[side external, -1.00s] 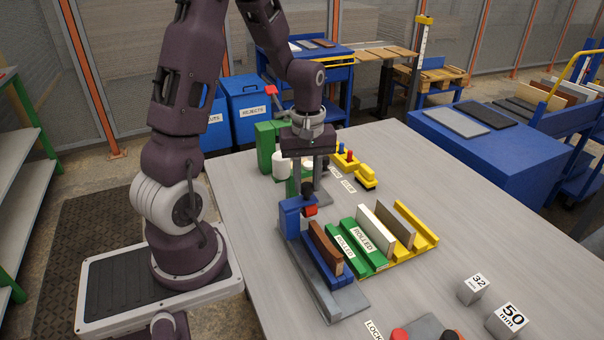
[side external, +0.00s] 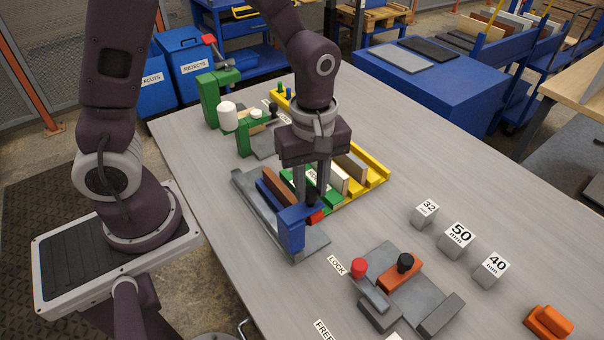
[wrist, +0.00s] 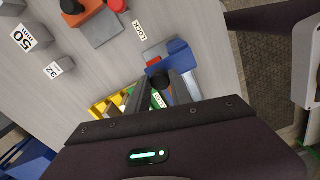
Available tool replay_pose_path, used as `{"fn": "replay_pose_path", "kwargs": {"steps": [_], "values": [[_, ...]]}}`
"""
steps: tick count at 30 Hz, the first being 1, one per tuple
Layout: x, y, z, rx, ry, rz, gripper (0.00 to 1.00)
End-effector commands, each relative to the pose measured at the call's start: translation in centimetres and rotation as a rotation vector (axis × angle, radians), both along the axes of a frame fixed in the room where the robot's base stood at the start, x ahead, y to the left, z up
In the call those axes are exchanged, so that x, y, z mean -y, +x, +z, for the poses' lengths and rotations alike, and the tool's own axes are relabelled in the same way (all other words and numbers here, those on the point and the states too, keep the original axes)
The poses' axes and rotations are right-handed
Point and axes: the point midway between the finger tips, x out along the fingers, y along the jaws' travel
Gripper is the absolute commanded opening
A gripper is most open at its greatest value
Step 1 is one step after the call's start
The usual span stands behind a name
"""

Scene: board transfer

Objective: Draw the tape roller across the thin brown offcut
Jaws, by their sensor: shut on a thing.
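The tape roller (side external: 291,232) has a blue body, a red roll (side external: 317,217) and a dark knob. It stands at the near end of the grey-based fixture. My gripper (side external: 314,193) is shut on its knob from above. The thin brown offcut (side external: 280,187) stands on edge in the blue channel, behind the roller, its near end partly hidden by the roller and gripper. In the wrist view the blue body (wrist: 178,54) shows beyond my gripper (wrist: 167,84); the offcut is not clearly visible there.
An orange clamp fixture (side external: 400,284) and marked blocks (side external: 457,238) stand nearer.

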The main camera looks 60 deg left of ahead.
Motion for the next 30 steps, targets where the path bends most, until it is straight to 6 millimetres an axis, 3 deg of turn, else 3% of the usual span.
{"fn": "replay_pose_path", "kwargs": {"steps": [11,12,15,24,30], "values": [[0.6,0.0,0.0,0.003,-0.006,-0.004,0.0],[0.6,0.0,0.0,0.002,-0.007,-0.004,0.34],[0.5,0.0,0.0,0.002,-0.006,-0.003,0.48],[0.4,0.1,0.3,0.003,-0.004,-0.003,0.48],[0.5,0.2,4.2,0.009,-0.005,-0.004,0.48]]}}
